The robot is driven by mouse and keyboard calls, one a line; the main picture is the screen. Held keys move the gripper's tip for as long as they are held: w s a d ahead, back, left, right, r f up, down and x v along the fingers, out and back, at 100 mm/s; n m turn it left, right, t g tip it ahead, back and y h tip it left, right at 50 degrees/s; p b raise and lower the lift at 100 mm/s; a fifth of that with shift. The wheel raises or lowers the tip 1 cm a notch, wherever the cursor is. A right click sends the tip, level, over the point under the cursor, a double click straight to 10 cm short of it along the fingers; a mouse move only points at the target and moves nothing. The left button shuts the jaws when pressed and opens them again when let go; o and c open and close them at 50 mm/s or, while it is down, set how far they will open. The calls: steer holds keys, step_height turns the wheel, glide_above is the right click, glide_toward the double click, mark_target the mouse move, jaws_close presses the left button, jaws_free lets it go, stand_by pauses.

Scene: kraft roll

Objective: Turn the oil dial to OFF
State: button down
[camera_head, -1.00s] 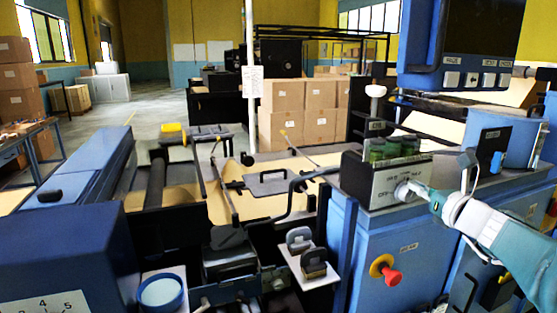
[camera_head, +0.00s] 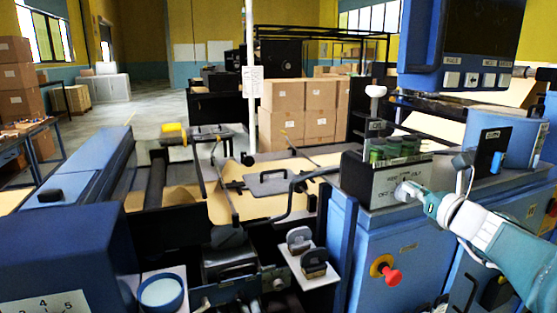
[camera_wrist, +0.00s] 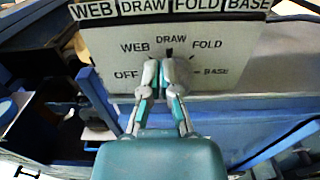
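The oil dial's pale panel (camera_wrist: 215,55) fills the top of the wrist view. Its labels read OFF, WEB, DRAW, FOLD and BASE around the dial. My gripper (camera_wrist: 163,68) is at the middle of this arc, its two fingers close together on the dial's knob, which they mostly hide. A short dark mark (camera_wrist: 169,52) shows just above the fingertips, below DRAW; I cannot tell whether it is the pointer. In the head view the panel (camera_head: 388,182) is on the front of a dark box, and my gripper (camera_head: 408,192) meets it at the lower right.
Several green-topped cylinders (camera_head: 395,148) stand on top of the box. A red emergency button (camera_head: 391,276) is on the blue cabinet (camera_head: 420,250) below. A screen with buttons (camera_head: 470,50) hangs above.

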steer(key=shift+s+a+r, duration=0.1)
steer(key=shift+r, duration=0.15)
steer(key=v, duration=0.6)
steer(key=shift+a, duration=0.1)
steer(key=shift+w+d+f, duration=0.1)
steer(key=shift+w+d, duration=0.05)
steer(key=shift+w, duration=1.55)
steer(key=shift+w+d+f, duration=0.1)
steer(key=shift+w+d, duration=0.05)
steer(key=shift+w, duration=1.5)
steer(key=shift+a+f, duration=0.1)
steer(key=shift+f, duration=0.05)
